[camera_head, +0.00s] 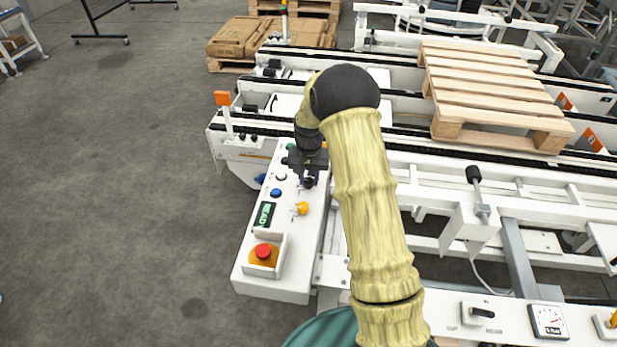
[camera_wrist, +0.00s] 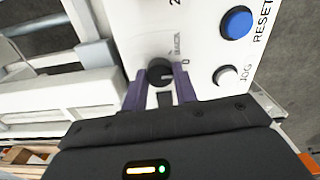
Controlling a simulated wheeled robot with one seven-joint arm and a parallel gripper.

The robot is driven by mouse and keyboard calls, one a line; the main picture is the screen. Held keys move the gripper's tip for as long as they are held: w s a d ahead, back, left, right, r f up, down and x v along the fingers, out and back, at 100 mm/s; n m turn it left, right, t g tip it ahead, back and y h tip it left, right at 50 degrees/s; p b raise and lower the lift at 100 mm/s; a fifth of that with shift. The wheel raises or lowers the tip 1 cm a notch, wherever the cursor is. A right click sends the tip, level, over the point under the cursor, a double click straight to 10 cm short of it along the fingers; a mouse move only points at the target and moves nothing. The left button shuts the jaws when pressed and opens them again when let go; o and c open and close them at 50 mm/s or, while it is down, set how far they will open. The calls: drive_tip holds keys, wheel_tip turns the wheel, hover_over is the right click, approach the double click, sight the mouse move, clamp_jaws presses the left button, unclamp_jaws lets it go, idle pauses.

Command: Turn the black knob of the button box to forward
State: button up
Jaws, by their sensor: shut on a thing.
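The button box (camera_head: 311,228) is a white slanted panel at the lower middle of the head view, and its face (camera_wrist: 190,40) fills the top of the wrist view. In the head view my gripper (camera_head: 308,181) comes down onto the upper part of the box and mostly hides the knob.
Beside the knob are a blue RESET button (camera_wrist: 237,22) and a white JOG button (camera_wrist: 226,76). A conveyor with a wooden pallet (camera_head: 490,90) stands behind.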

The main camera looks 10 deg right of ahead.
sight(309, 180)
drive_tip(key=shift+r+m, duration=0.1)
drive_tip(key=shift+m, duration=0.2)
drive_tip(key=m+p, duration=0.2)
drive_tip(key=m, duration=0.2)
drive_tip(key=shift+m+p, duration=0.95)
drive_tip(key=shift+m, duration=1.15)
drive_tip(key=shift+w, duration=0.1)
drive_tip(key=o, duration=1)
drive_tip(key=shift+c, duration=0.2)
wheel_tip(309, 180, up, 17)
drive_tip(key=shift+r, duration=0.15)
